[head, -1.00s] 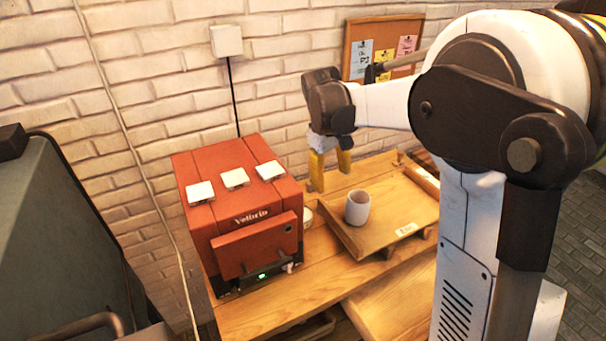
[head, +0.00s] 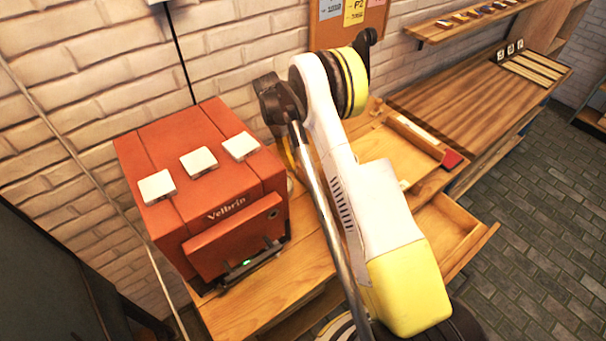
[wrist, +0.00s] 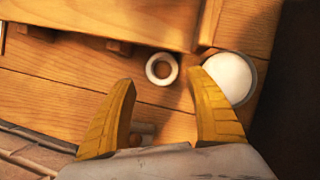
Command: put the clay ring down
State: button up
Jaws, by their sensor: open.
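The clay ring (wrist: 161,69) is a small off-white ring lying flat on the wooden table (wrist: 60,85) in the wrist view. My gripper (wrist: 162,77) is open, with one yellow finger to the left of the ring and one to the right. The ring shows between and just beyond the fingertips, apart from both. In the head view my arm hides the ring and most of my gripper; only a bit of a yellow finger shows behind the arm.
A white round dish (wrist: 230,77) is close by the right finger. A wooden tray edge (wrist: 120,18) runs above the ring. In the head view, a red kiln (head: 210,195) stands left of my arm, and an open drawer (head: 455,225) juts out at right.

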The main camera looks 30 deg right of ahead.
jog(key=x, duration=0.3)
jog(key=b+x, duration=0.1)
jog(key=x, duration=0.1)
jog(key=shift+s+f, duration=0.3)
jog(key=shift+s, duration=0.05)
jog(key=c, duration=1.1)
